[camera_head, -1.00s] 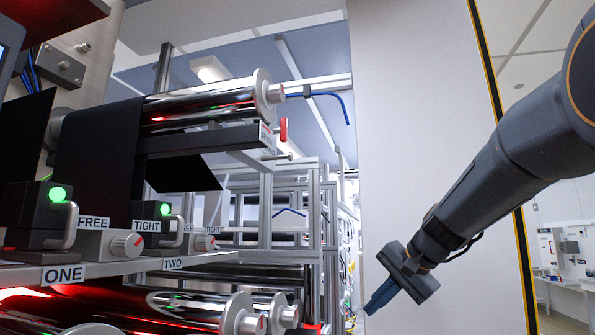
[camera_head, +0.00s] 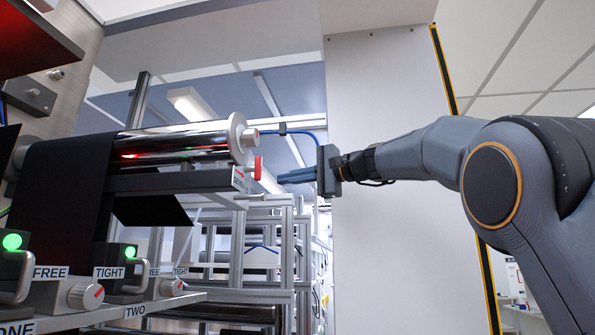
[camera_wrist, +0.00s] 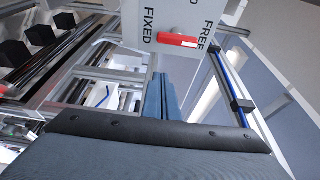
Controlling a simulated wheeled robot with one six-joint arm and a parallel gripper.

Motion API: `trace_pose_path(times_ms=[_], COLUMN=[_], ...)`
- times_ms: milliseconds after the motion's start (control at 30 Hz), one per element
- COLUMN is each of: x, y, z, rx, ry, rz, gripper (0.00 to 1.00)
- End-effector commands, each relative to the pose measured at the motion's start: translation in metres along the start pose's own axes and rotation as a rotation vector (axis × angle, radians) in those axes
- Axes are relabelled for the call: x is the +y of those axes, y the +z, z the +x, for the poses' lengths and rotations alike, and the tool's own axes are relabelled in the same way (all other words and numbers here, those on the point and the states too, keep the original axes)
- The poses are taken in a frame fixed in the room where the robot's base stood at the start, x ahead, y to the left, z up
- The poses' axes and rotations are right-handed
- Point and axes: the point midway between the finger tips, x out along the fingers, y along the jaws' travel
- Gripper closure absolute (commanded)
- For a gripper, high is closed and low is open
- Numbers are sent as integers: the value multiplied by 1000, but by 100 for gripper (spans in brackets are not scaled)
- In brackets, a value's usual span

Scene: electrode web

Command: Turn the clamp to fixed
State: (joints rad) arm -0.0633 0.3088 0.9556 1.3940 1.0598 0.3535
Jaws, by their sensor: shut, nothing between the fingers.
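The clamp shows as a small red lever (camera_head: 257,167) on the end of the bracket under the shiny roller (camera_head: 180,145). It stands about upright in the head view. In the wrist view the red lever (camera_wrist: 178,40) lies across a white plate (camera_wrist: 175,12) marked FIXED on the left and FREE on the right. I cannot tell exactly which label it points to. My gripper (camera_head: 280,177) is shut and empty, fingers pointing left, just right of the lever in the head view. In the wrist view its fingers (camera_wrist: 162,95) show below the lever, apparently apart from it.
A blue cable (camera_head: 300,133) runs beside the roller end. Below at left are knobs marked FREE and TIGHT, such as the one by station ONE (camera_head: 85,294), with green lamps (camera_head: 12,241). A metal frame (camera_head: 283,265) stands behind. A pale wall panel (camera_head: 385,90) is behind my arm.

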Motion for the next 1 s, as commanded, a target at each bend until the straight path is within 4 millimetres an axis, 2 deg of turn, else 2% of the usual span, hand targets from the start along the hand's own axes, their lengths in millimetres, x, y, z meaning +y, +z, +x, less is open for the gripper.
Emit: trace_pose_path(times_ms=[100,300,700,1000], x=[-2,-2,-1,1], y=[1,2,34,38], z=[21,48,34,32], rx=[-2,-1,1,1], ry=[1,2,1,1], rz=[0,-1,-1,-1], gripper=[100,100,100,100])
